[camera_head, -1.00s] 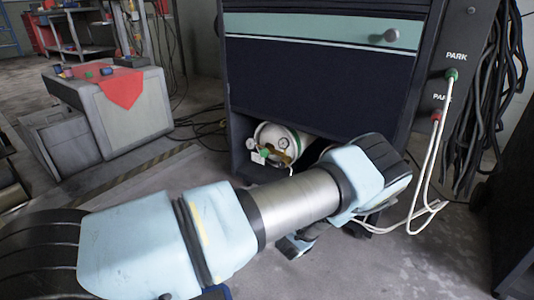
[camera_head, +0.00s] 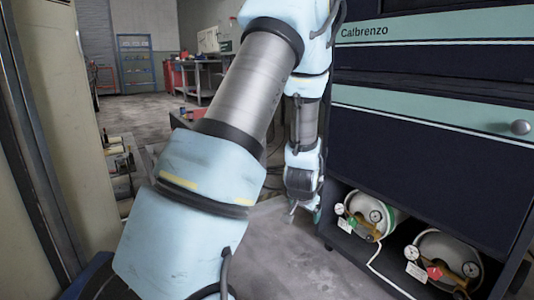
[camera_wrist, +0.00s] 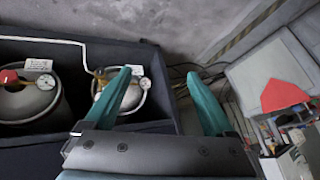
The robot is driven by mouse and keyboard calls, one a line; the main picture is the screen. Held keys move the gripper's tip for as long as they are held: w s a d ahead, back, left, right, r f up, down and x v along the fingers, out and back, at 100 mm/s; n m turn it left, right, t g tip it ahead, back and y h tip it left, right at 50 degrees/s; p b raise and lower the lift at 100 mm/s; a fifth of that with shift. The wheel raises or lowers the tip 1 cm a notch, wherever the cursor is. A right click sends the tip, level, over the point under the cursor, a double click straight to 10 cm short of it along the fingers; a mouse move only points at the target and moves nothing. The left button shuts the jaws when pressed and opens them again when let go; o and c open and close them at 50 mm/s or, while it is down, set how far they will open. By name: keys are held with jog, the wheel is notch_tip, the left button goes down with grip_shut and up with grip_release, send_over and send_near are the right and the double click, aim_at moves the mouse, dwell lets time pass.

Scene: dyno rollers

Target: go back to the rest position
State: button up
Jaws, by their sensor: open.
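My gripper (camera_wrist: 158,72) is open and empty in the wrist view, its two teal fingers spread wide. In the head view, my gripper (camera_head: 293,210) hangs low at the end of my raised arm, small and partly unclear, left of the dark cabinet's lower bay. Nothing is between the fingers. One finger overlaps the view of a gas cylinder (camera_wrist: 142,98) in the bay; whether it touches cannot be told, but it looks apart.
The dark Calbrenzo cabinet (camera_head: 430,150) stands at right. Its open bay holds a left cylinder (camera_head: 390,217) and a right cylinder (camera_head: 447,247). A beige panel (camera_head: 75,150) is close at left. Concrete floor (camera_head: 290,260) is clear below my gripper.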

jog(key=s+a+r+n+g+y+p, duration=0.1)
jog(key=s+a+r+n+g+p, duration=0.2)
jog(key=s+a+r, duration=0.5)
jog(key=s+a+r+n+g+y+p, duration=0.15)
jog(key=s+a+r+n, duration=0.35)
jog(key=s+a, duration=0.5)
jog(key=w+p+v, duration=0.2)
jog(key=p+v, duration=1)
jog(key=w+a+r+p+v, duration=0.1)
jog(key=w+p+v, duration=0.2)
jog(key=p+v, duration=0.8)
jog(key=w+a+r+p+v, duration=0.1)
jog(key=w+p+v, duration=0.1)
jog(key=p+v, duration=1)
jog(key=shift+w+r+m+g+h+p, duration=0.3)
jog(key=shift+w+r+m+g+h, duration=0.15)
jog(key=shift+r, duration=0.1)
